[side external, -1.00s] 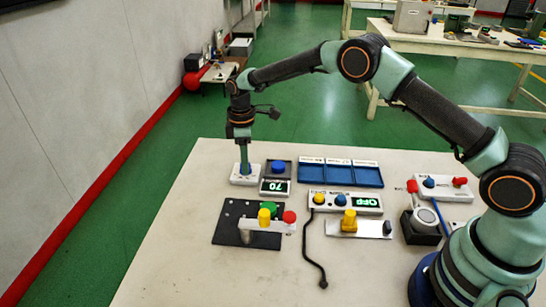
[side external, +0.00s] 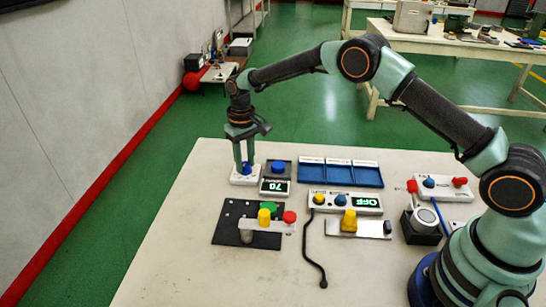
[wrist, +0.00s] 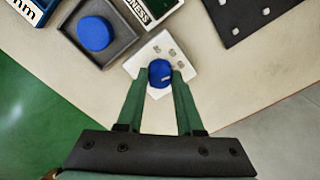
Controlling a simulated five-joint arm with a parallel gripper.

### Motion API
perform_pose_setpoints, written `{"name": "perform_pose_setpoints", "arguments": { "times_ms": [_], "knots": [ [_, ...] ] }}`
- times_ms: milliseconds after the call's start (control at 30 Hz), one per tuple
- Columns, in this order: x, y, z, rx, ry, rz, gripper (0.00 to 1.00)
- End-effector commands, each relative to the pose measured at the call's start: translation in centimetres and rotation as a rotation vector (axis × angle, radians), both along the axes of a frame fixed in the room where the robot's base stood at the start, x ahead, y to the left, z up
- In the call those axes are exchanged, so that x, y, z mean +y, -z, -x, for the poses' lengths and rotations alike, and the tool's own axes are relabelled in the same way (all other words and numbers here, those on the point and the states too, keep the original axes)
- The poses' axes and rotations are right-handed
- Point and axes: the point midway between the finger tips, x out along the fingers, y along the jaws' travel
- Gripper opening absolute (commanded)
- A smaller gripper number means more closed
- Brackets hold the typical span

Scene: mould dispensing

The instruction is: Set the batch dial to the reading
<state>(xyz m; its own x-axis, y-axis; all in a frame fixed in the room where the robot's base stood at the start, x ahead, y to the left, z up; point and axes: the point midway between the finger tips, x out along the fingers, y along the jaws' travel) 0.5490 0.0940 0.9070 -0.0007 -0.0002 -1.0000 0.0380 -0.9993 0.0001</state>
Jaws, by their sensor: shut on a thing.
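The batch dial appears to be the blue knob (side external: 247,169) on a small white base (side external: 236,181) at the table's far left corner. In the wrist view, the blue knob (wrist: 160,72) sits on the white plate (wrist: 141,63), which has several small marks. My gripper (wrist: 160,78) is shut on the knob, one green finger on each side. In the side view, my gripper (side external: 244,165) points straight down. A small display (side external: 275,187) beside the dial appears to read 70. The dial's exact setting cannot be read.
A blue block (side external: 278,167) sits in a dark tray right of the dial. Blue bins (side external: 340,174) lie farther right. In front are a dark perforated plate (side external: 227,225) with coloured knobs and a panel (side external: 325,202) reading OFF. The table's front left is clear.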

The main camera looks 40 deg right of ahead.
Motion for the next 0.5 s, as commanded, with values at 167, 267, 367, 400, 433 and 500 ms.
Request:
{"name": "perform_pose_setpoints", "arguments": {
  "times_ms": [167, 267, 367, 400, 433, 500],
  "knots": [
    [0.04, -0.16, -0.05, -0.002, 0.166, 0.0, 0.0],
    [0.03, -0.16, -0.05, -0.002, 0.261, 0.0, 0.0],
    [0.03, -0.17, -0.06, -0.002, 0.354, -0.001, 0.0],
    [0.03, -0.17, -0.06, -0.002, 0.39, -0.001, 0.0],
    [0.03, -0.17, -0.06, -0.002, 0.416, -0.001, 0.0],
    [0.02, -0.17, -0.06, -0.002, 0.474, -0.001, 0.0]
  ]
}}
